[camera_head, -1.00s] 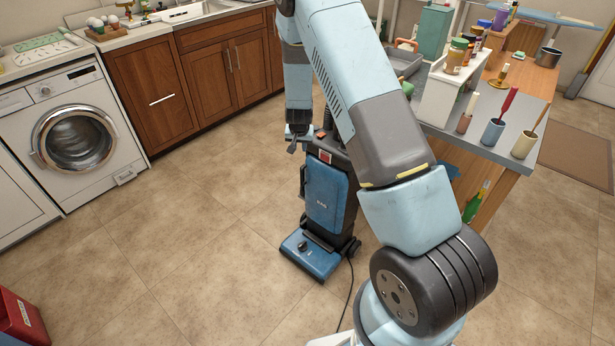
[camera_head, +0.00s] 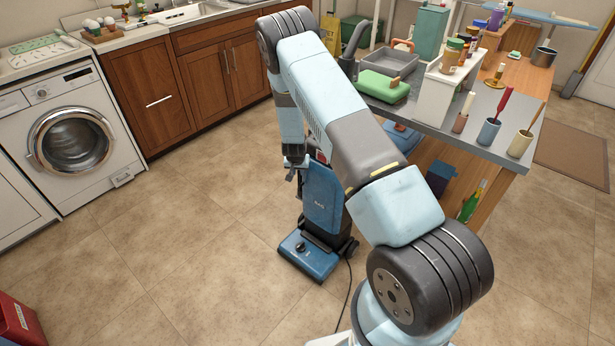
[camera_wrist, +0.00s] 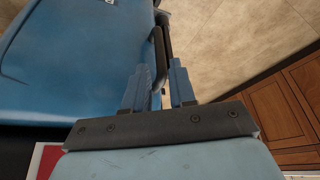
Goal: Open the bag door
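A blue and black upright vacuum cleaner (camera_head: 308,255) stands on the tiled floor. Its blue bag door (camera_head: 322,205) faces forward and looks closed. In the wrist view the bag door (camera_wrist: 75,60) fills the left side, with a black handle (camera_wrist: 158,45) along its edge. My gripper (camera_head: 291,176) is at the left edge of the door, in front of the handle. In the wrist view my gripper (camera_wrist: 162,75) has its two fingers apart, one on each side of the handle, with floor showing between them. Whether either finger touches the handle cannot be told.
A grey-topped workbench (camera_head: 440,125) with jars and cups stands right of the vacuum. Wooden cabinets (camera_head: 205,80) and a washing machine (camera_head: 75,135) line the left. A black cord (camera_head: 345,305) lies by the vacuum.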

